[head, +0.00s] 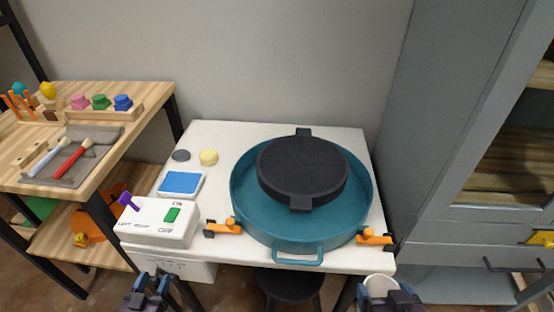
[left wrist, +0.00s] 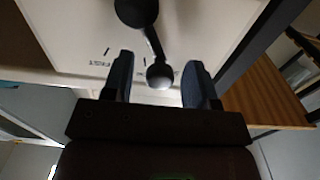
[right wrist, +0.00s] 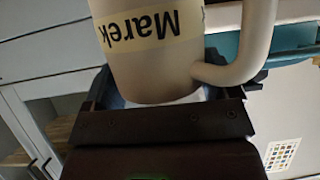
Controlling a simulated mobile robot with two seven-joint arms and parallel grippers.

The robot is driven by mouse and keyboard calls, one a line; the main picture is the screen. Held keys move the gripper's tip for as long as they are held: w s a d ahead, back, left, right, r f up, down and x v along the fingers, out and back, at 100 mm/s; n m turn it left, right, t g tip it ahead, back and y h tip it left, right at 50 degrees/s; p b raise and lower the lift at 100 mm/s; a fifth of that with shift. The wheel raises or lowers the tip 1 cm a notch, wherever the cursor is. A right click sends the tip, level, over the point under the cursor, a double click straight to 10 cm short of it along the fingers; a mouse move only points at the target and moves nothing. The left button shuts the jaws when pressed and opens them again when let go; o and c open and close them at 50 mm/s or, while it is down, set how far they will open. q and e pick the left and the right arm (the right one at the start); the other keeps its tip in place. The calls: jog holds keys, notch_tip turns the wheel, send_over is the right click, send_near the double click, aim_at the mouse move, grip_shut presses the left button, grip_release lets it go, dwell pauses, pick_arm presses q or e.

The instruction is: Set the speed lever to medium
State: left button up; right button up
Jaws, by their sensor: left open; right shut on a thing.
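The speed lever (left wrist: 152,42) is black, with a round hub and a ball at its end, on a white panel (left wrist: 215,30) with small tick marks and lettering too small to read. In the left wrist view its ball end is between the fingers of my open left gripper (left wrist: 158,82); I cannot tell if they touch it. In the head view my left gripper (head: 150,280) is at the white panel (head: 201,270) below the table's front edge. My right gripper (head: 392,287) is shut on a cream mug (head: 378,282), labelled "Marek" in the right wrist view (right wrist: 150,60).
Above the panel, a white box (head: 150,222) has a purple lever (head: 128,200) and a green switch (head: 172,214). A teal basin (head: 250,215) with a dark wheel (head: 303,170) fills the table's right. A wooden shelf stands left, a grey cabinet (head: 455,130) right.

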pick_arm(q)
jog(key=shift+w, duration=0.25)
jog(key=c, duration=0.9)
jog(key=shift+c, duration=0.2)
